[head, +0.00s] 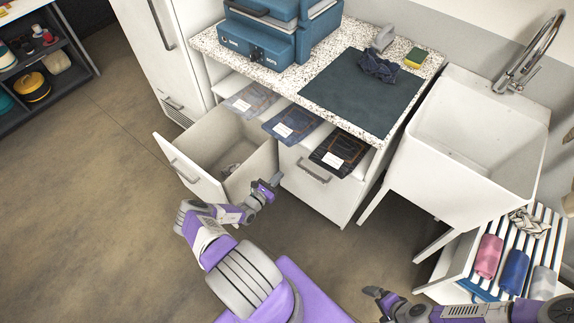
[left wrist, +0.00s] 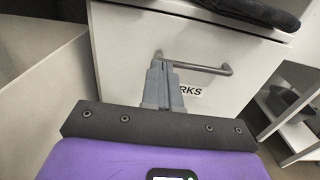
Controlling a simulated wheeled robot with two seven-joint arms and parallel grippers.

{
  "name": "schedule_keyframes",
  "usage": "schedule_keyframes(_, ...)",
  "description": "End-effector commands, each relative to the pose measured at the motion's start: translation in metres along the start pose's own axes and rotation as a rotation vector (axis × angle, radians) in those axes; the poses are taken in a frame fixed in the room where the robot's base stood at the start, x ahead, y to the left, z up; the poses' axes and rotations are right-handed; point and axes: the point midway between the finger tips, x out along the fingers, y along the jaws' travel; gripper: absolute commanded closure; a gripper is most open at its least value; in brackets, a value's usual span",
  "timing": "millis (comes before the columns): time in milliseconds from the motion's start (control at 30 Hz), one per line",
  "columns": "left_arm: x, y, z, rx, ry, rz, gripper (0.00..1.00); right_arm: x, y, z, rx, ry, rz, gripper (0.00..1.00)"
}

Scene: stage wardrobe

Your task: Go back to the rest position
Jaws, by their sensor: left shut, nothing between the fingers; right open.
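My left gripper (head: 272,184) is shut and empty, in front of the white cabinet beside the open drawer (head: 187,171). The left wrist view shows its closed fingers (left wrist: 163,84) over the left end of a drawer handle (left wrist: 200,68); I cannot tell if they touch it. That handle also shows in the head view (head: 314,173), on a shut drawer with a partly hidden label ending "RKS". My right gripper (head: 377,299) is open and empty, low at the front, left of the slatted rack.
Folded denim pieces (head: 292,124) with white tags lie on the shelf under the speckled counter (head: 328,63). A dark mat (head: 365,95) and blue machine case (head: 262,40) are on top. A white sink (head: 470,150) and slatted rack (head: 488,287) stand right. Floor at left is clear.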

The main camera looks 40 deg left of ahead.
Motion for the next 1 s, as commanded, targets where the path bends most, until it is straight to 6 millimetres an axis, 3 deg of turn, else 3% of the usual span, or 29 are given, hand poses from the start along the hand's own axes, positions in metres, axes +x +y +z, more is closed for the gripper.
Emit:
schedule_keyframes(300,-0.004,-0.001,0.0,0.0,0.001,-0.004,1.0,-0.001,0.0,0.0,0.0,-0.001,0.0,0.0)
schedule_keyframes(367,0.0,-0.008,0.001,0.002,0.005,-0.025,1.0,-0.001,0.0,0.0,0.0,-0.001,0.0,0.0)
schedule_keyframes(433,0.007,-0.026,0.003,0.008,0.017,-0.086,1.0,-0.001,0.0,0.0,0.0,-0.001,0.0,0.0)
schedule_keyframes(567,0.026,-0.098,0.009,0.044,0.068,-0.32,1.0,-0.001,0.0,0.0,0.0,-0.001,0.0,0.0)
schedule_keyframes(700,0.022,-0.206,0.015,0.154,0.152,-0.692,1.0,-0.001,0.0,0.0,0.0,0.0,0.0,0.0)
schedule_keyframes(767,0.009,-0.25,0.017,0.227,0.189,-0.864,1.0,-0.001,0.0,0.0,0.0,0.0,0.0,0.0)
schedule_keyframes(800,-0.005,-0.278,0.018,0.288,0.213,-0.985,1.0,-0.001,0.0,0.0,0.0,0.0,0.0,0.0)
schedule_keyframes(900,-0.05,-0.333,0.021,0.489,0.259,-1.288,1.0,-0.001,0.0,0.0,0.0,0.0,0.0,0.0)
schedule_keyframes(1000,-0.096,-0.359,0.024,0.728,0.275,-1.544,1.0,-0.001,0.0,0.0,0.0,0.0,0.0,0.0)
